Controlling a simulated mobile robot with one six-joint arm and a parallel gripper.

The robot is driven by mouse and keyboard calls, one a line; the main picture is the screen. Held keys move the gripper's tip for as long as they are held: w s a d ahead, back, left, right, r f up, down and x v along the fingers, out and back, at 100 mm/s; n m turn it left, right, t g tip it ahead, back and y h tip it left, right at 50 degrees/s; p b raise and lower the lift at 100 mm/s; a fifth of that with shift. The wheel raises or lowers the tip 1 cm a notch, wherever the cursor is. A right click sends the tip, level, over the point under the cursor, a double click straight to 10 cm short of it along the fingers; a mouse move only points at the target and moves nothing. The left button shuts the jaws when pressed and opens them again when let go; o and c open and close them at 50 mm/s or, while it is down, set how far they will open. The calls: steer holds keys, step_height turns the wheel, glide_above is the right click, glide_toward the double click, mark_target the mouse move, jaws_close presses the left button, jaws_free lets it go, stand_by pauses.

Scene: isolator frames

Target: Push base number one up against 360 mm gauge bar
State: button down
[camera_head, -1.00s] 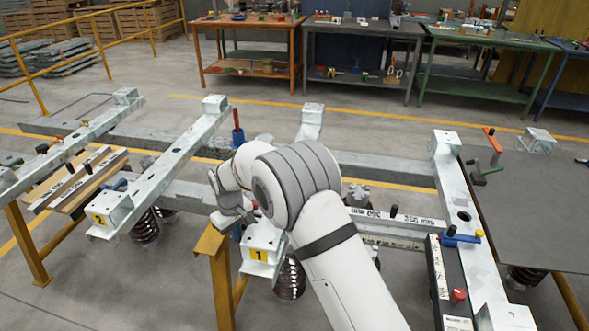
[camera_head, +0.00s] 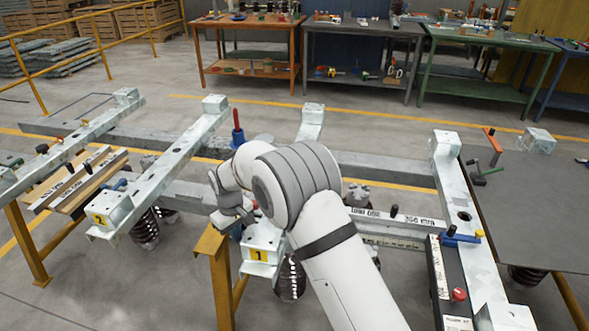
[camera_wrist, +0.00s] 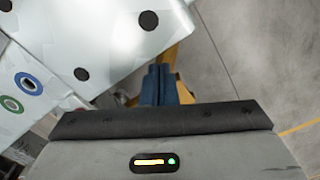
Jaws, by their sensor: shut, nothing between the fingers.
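Base number one (camera_head: 262,243), a pale metal beam end with a yellow "1" label, is at the lower middle in the head view. My arm hides much of the beam behind it. The gauge bar (camera_head: 420,221), pale with dark lettering and a black knob, lies to its right, reaching towards the right-hand beam. Its left end is behind my arm, so I cannot tell if it touches base one. My gripper (camera_wrist: 157,84) is shut and empty, its blue fingers beside a pale block with dark holes (camera_wrist: 110,45), which looks like base one. Contact is unclear.
A beam labelled "2" (camera_head: 104,218) stands to the left, with more bars on a wooden rack (camera_head: 108,182). At the right are a beam (camera_head: 450,185) with a blue-handled clamp (camera_head: 462,237) and a dark grey table (camera_head: 530,210). Open floor lies at the lower left.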

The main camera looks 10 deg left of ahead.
mark_target(278, 243)
steer(key=shift+d, duration=0.2)
steer(key=shift+d+f+b, duration=0.15)
steer(key=shift+d+b, duration=0.25)
steer(key=shift+d, duration=1.65)
steer(key=shift+s+d, duration=0.1)
steer(key=shift+d, duration=0.55)
steer(key=shift+d+b, duration=0.35)
steer(key=shift+d, duration=1.05)
steer(key=shift+d+b, duration=0.3)
steer(key=shift+d, duration=1.65)
